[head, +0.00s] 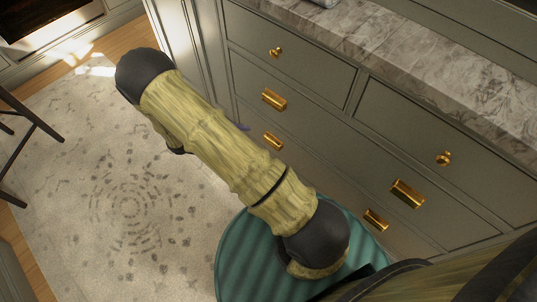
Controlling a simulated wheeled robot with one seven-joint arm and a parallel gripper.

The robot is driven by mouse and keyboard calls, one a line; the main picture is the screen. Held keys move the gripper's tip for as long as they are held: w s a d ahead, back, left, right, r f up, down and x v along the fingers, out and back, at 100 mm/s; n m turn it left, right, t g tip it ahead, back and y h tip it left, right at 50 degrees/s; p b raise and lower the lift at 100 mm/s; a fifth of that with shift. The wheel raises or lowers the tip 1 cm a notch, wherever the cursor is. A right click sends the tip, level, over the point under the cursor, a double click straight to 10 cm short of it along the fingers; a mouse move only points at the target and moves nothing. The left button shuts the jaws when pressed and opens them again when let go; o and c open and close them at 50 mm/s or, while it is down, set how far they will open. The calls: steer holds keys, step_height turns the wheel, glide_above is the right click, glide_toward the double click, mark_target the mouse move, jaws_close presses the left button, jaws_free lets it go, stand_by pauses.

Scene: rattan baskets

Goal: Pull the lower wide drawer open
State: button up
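The lower wide drawer (312,174) is in the grey-green cabinet front, below another wide drawer (335,135). Its left brass cup pull (272,141) shows just right of my arm, and its right brass pull (376,219) shows past my arm's lower end. The drawer looks shut, but my arm hides part of its face. My arm runs diagonally across the view in front of the cabinet. My gripper cannot be made out; a small purple bit beside the arm near the left pull cannot be identified.
A marble countertop (400,50) tops the cabinet, with two small knobbed drawers under it. Dark chair legs (35,120) stand at the left edge. An oven front (40,20) is at upper left.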

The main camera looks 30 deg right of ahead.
mark_target(270, 143)
steer(key=w+a+f+n+t+h+b, duration=0.1)
steer(key=f+n+t+b, duration=0.3)
steer(key=f, duration=0.8)
steer(key=w+a+f+n+t+h+b, duration=0.1)
steer(key=w+f+n+t+h+b, duration=0.2)
steer(key=f+b, duration=0.6)
step_height(270, 143, down, 4)
steer(key=shift+w+a+f+n+t+h, duration=0.15)
steer(key=shift+w+a+n+t+h, duration=0.3)
steer(key=shift+n+t, duration=0.45)
steer(key=shift+s+d, duration=0.1)
steer(key=shift+s, duration=0.05)
steer(key=shift+d, duration=0.1)
steer(key=b+x, duration=0.6)
steer(key=x, duration=1)
steer(key=shift+d+f, duration=0.1)
steer(key=shift+d, duration=0.15)
steer(key=shift+w+d, duration=0.3)
steer(key=shift+d, duration=0.05)
